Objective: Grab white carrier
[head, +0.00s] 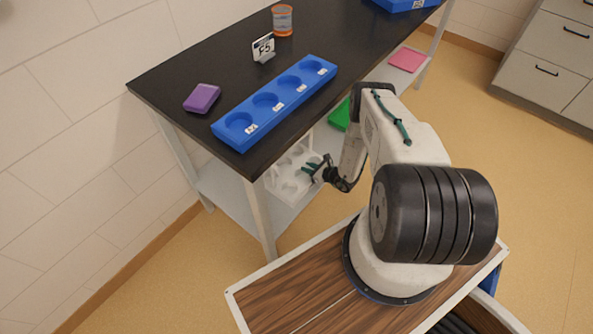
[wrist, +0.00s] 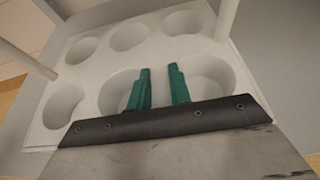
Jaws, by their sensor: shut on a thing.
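The white carrier (head: 284,185) is on the lower shelf of the black-topped table, near the front leg. In the wrist view the carrier (wrist: 66,103) shows as a white block with several round wells. Two pale posts rise beside it at left and right. My gripper (head: 309,167) reaches in under the tabletop at the carrier. In the wrist view its green fingers (wrist: 160,88) are close together over the middle of the carrier, between two front wells. They are shut on a part of the carrier; the exact contact is hard to see.
The tabletop (head: 190,72) overhangs the shelf (head: 228,190). On top are a blue four-well rack (head: 262,118), a purple block (head: 202,98), an F5 sign (head: 263,48) and an orange-lidded jar (head: 282,20). A green item (head: 340,115) and a pink item (head: 406,59) lie lower down.

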